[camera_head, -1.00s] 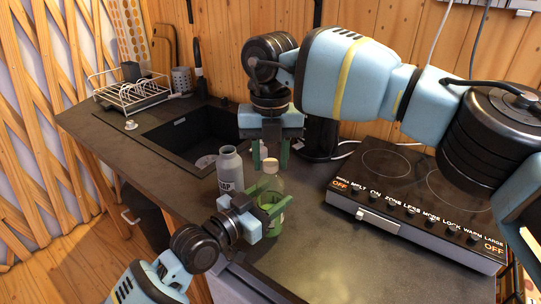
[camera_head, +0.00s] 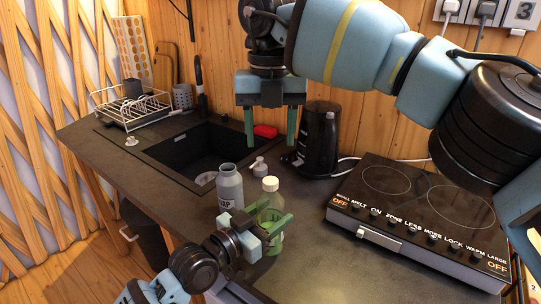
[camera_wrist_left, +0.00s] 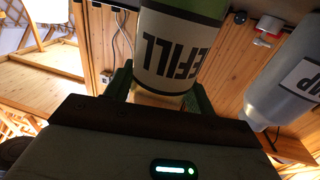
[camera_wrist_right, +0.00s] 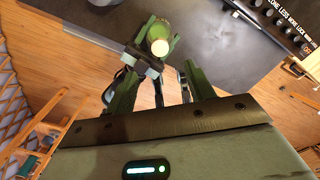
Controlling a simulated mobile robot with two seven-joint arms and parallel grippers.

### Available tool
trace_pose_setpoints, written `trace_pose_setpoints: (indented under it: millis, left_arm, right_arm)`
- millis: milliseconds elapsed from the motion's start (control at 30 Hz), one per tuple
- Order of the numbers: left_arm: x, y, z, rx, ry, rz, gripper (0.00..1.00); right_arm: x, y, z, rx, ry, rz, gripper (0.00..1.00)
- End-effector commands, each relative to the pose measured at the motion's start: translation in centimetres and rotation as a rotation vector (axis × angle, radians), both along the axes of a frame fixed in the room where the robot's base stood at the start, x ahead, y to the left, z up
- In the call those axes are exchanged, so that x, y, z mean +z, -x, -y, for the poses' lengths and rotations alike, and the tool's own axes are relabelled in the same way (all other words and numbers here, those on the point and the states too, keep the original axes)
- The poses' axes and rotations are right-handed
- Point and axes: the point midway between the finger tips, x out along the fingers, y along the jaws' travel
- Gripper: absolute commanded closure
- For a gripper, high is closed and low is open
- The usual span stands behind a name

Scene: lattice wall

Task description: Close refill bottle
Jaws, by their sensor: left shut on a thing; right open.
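The green refill bottle (camera_head: 270,214) stands upright on the counter with a cream cap (camera_head: 270,183) on its neck. My left gripper (camera_head: 272,226) is shut around its body; the label shows upside down in the left wrist view (camera_wrist_left: 180,52). My right gripper (camera_head: 270,143) points down above the cap, open and empty, clear of it. In the right wrist view the cap (camera_wrist_right: 160,47) shows from above, beyond the spread fingers. Whether the cap is fully tight cannot be told.
A grey soap bottle (camera_head: 230,188) with an open mouth stands close left of the refill bottle. A pump top (camera_head: 260,167) is behind them. A black kettle (camera_head: 317,140) and a hob (camera_head: 410,214) stand to the right; a sink (camera_head: 190,150) lies behind left.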

Motion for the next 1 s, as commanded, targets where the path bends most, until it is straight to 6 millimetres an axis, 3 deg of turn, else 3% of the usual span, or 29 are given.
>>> trace_pose_setpoints:
  millis: [200, 600, 633, 800, 1000]
  left_arm:
    - [0.0, 0.0, 0.0, 0.0, -0.001, -0.001, 1.0]
    - [0.0, 0.0, 0.0, 0.0, -0.001, -0.001, 1.0]
    - [0.0, 0.0, 0.0, 0.0, -0.001, -0.001, 0.43]
    - [0.0, 0.0, 0.0, 0.0, 0.0, 0.0, 0.21]
    - [0.0, 0.0, 0.0, 0.0, 0.0, 0.0, 0.2]
  right_arm:
    - [2.1, 0.0, 0.0, -0.001, 0.0, 0.0, 0.47]
    - [2.5, 0.0, 0.0, 0.0, 0.0, -0.001, 0.47]
    - [2.5, 0.0, 0.0, 0.0, 0.0, -0.001, 0.47]
    - [2.5, 0.0, 0.0, 0.0, 0.0, -0.001, 0.47]
    - [2.5, 0.0, 0.0, -0.001, 0.0, -0.001, 0.47]
